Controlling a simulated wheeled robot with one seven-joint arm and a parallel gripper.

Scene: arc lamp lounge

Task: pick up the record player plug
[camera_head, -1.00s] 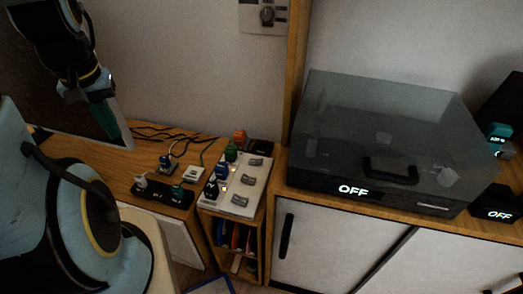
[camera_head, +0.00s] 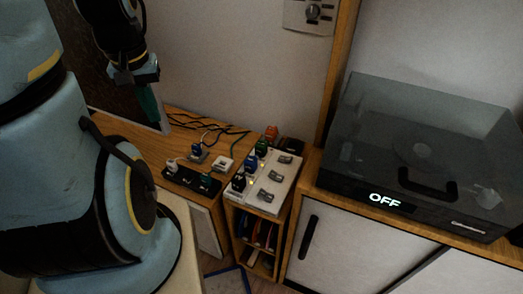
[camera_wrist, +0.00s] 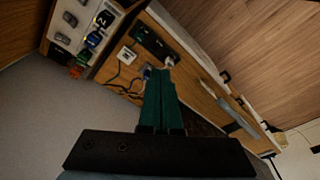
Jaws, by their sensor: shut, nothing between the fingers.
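Several plugs stand in view; I cannot tell which is the record player's. A white plug (camera_head: 172,165) and a green plug (camera_head: 206,180) sit in a black power strip (camera_head: 188,178). A blue plug (camera_head: 196,149) stands behind it. Orange (camera_head: 271,132), green (camera_head: 262,147), blue (camera_head: 250,163) and black (camera_head: 238,182) plugs line the left side of a white switch panel (camera_head: 281,189). My gripper (camera_head: 151,112), with green fingers, is shut and empty above the cabinet's left part, apart from the plugs. The wrist view shows the fingers (camera_wrist: 161,76) in front of the white plug (camera_wrist: 171,60).
A dark box with a smoky lid (camera_head: 420,150) and an OFF display stands on the right cabinet. A small white box (camera_head: 223,164) lies between the strip and panel. Black cables (camera_head: 205,124) run along the wall. A dark framed panel (camera_head: 88,70) stands at the left.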

